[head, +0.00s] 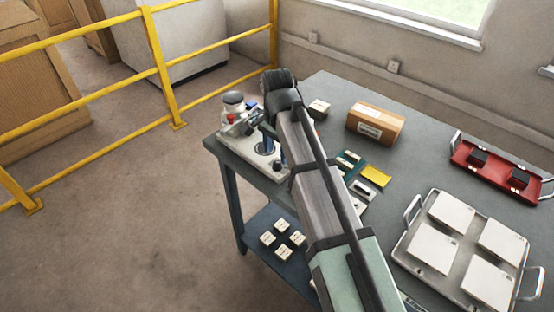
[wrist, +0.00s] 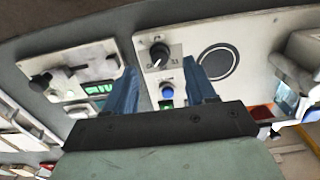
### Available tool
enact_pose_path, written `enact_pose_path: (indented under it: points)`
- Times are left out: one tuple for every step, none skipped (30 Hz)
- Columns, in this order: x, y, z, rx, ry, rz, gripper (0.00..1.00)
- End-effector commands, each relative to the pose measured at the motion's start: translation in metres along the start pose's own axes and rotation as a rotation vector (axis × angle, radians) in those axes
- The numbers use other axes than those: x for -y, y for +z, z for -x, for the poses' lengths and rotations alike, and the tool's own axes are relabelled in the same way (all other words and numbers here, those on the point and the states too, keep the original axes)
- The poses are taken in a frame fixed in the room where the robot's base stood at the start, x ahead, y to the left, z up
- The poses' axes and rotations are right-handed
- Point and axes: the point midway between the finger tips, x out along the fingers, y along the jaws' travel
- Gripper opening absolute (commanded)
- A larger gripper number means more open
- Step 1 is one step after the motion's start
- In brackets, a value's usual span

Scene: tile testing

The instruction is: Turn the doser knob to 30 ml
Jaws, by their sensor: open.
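A black round knob (wrist: 159,55) with a pale pointer line sits on a white panel in the wrist view, with small scale marks around it that I cannot read reliably. Below it are a blue button (wrist: 168,92) and a small green light (wrist: 166,104). My gripper (wrist: 161,66) is open, its two blue fingers apart on either side of the knob in the picture. I see no contact, and the depth gap is hard to tell. In the head view my gripper (head: 268,133) hangs over the pale device (head: 235,140) at the table's left end; my arm hides part of it.
A second white panel (wrist: 78,72) with dark controls lies left in the wrist view, near a green display (wrist: 98,88). On the table (head: 340,95) are a cardboard box (head: 375,125), a red tray (head: 490,185) and a metal tray (head: 405,240) of white tiles.

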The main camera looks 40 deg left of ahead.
Motion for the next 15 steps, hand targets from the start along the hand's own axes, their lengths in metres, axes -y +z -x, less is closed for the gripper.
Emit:
enact_pose_path:
  points:
    - [-0.001,0.001,-0.008,0.001,0.002,0.000,0.56]
    - [-0.001,0.001,-0.012,0.001,0.001,0.000,0.56]
    - [-0.001,0.001,-0.017,0.001,0.001,0.000,0.56]
    - [-0.001,0.000,-0.021,0.001,0.001,0.000,0.56]
    - [-0.001,0.000,-0.024,0.001,0.001,0.000,0.56]
    - [-0.001,0.000,-0.028,0.001,0.001,0.000,0.56]
    - [-0.001,0.000,-0.030,0.001,0.001,0.000,0.56]
    - [-0.001,0.000,-0.033,0.000,0.000,0.000,0.56]
    - [0.000,0.000,-0.035,0.000,0.000,0.000,0.56]
    - [0.000,0.000,-0.037,0.000,0.000,0.000,0.56]
    - [0.000,0.000,-0.039,0.000,0.000,0.000,0.56]
    - [0.000,0.000,-0.040,0.000,0.000,0.000,0.56]
    - [0.000,0.000,-0.041,0.000,0.000,0.000,0.56]
    - [0.000,0.000,-0.042,0.000,0.000,0.000,0.56]
    - [0.000,0.000,-0.043,0.000,0.000,0.000,0.56]
